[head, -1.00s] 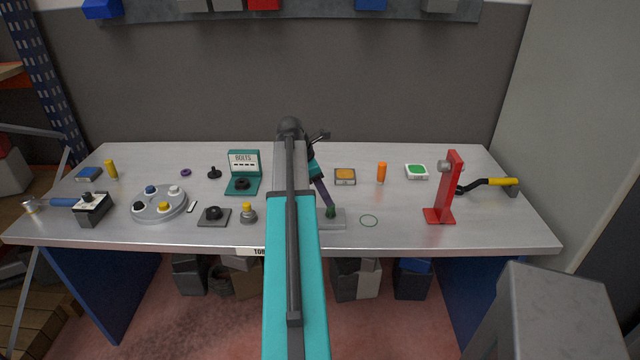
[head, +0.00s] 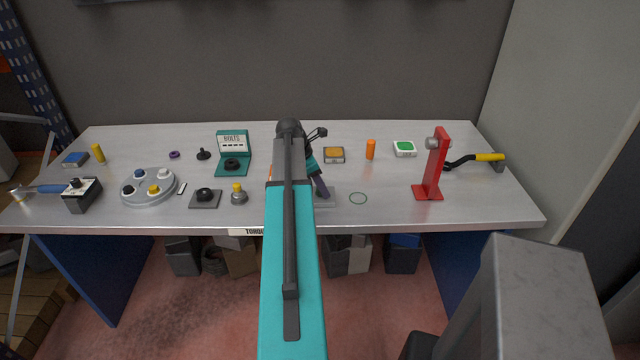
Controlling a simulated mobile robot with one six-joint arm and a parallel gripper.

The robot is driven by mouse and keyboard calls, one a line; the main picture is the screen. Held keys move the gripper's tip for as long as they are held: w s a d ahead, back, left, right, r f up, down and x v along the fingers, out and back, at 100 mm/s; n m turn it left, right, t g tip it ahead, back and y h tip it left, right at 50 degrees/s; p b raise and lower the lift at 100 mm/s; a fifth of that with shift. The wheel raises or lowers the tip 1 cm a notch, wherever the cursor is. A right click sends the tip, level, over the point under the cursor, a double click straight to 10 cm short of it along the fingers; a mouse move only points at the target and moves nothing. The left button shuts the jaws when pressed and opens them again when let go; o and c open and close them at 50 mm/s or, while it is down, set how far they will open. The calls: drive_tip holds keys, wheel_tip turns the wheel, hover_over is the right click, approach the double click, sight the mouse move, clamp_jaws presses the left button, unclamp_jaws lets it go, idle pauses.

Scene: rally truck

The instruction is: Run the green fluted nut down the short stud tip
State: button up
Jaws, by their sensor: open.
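My gripper (head: 322,190) is small in the head view and points down at the grey block (head: 328,203) near the table's front edge. The teal arm covers the left part of that block. The gripper is open, though its fingertips are partly hidden and small here. I cannot make out the green fluted nut or the short stud tip now; the arm and gripper may hide them. I cannot tell whether the fingers touch anything.
A red stand (head: 432,170) is further right, near a yellow-handled crank (head: 488,157). An orange cylinder (head: 370,149) stands behind. A round grey tray (head: 149,187) is at left.

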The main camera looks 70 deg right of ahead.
drive_tip(key=c, duration=1.2)
drive_tip(key=shift+r+m+p, duration=0.1)
drive_tip(key=shift+m+p, duration=0.3)
drive_tip(key=shift+p, duration=0.1)
drive_tip(key=shift+m+y, duration=0.3)
drive_tip(key=shift+m, duration=0.1)
drive_tip(key=shift+p, duration=0.35)
drive_tip(key=shift+m, duration=0.5)
drive_tip(key=shift+m+y+p, duration=0.3)
drive_tip(key=shift+m+p, duration=0.1)
drive_tip(key=shift+g, duration=0.3)
